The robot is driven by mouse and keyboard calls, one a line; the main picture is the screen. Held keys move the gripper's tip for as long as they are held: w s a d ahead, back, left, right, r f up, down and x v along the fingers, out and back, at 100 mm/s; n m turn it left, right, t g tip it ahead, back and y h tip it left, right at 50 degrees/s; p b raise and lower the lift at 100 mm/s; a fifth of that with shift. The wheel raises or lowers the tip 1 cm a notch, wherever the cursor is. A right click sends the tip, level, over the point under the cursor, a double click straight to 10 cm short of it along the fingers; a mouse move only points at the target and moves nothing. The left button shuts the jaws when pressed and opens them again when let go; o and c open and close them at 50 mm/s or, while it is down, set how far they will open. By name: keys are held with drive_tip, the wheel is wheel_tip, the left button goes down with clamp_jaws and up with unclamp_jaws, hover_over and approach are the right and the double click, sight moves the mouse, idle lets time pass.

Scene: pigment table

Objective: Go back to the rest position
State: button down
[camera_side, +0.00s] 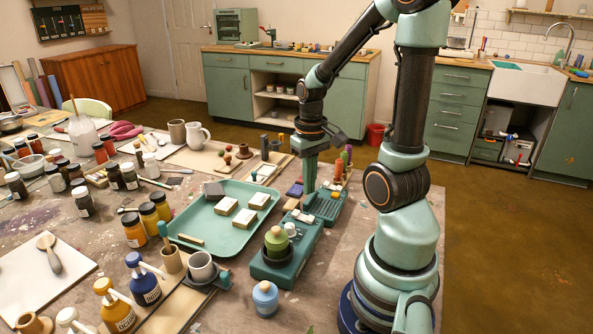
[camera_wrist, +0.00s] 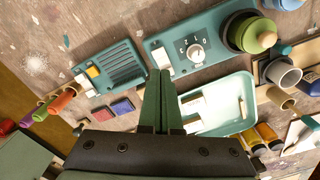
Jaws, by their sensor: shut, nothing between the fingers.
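My gripper (camera_side: 309,188) points down over the table, with its green fingers together and nothing between them. In the wrist view the fingers of my gripper (camera_wrist: 160,76) lie side by side in the middle. They show between a teal device with a grille (camera_wrist: 118,70) and a teal device with a numbered dial (camera_wrist: 195,53). In the side view the tips are close to the grille device (camera_side: 326,206) and the dial device (camera_side: 298,248). I cannot tell whether they touch anything.
A green lidded pot (camera_side: 277,240) stands on the dial device. A teal tray (camera_side: 208,231) with several blocks lies left of my gripper. Coloured pegs (camera_side: 343,165) stand close on the right. Bottles and cups crowd the table's left side.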

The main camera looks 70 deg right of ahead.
drive_tip(key=w+a+r+n+t, duration=0.2)
drive_tip(key=a+r, duration=0.4)
drive_tip(key=a, duration=0.3)
drive_tip(key=w+a+r+n+t, duration=0.3)
drive_tip(key=a+r, duration=0.3)
drive_tip(key=a, duration=0.2)
drive_tip(key=shift+w+a+n+t, duration=0.3)
drive_tip(key=shift+w+a+n, duration=0.05)
drive_tip(key=shift+w+n, duration=0.15)
drive_tip(key=shift+r, duration=0.1)
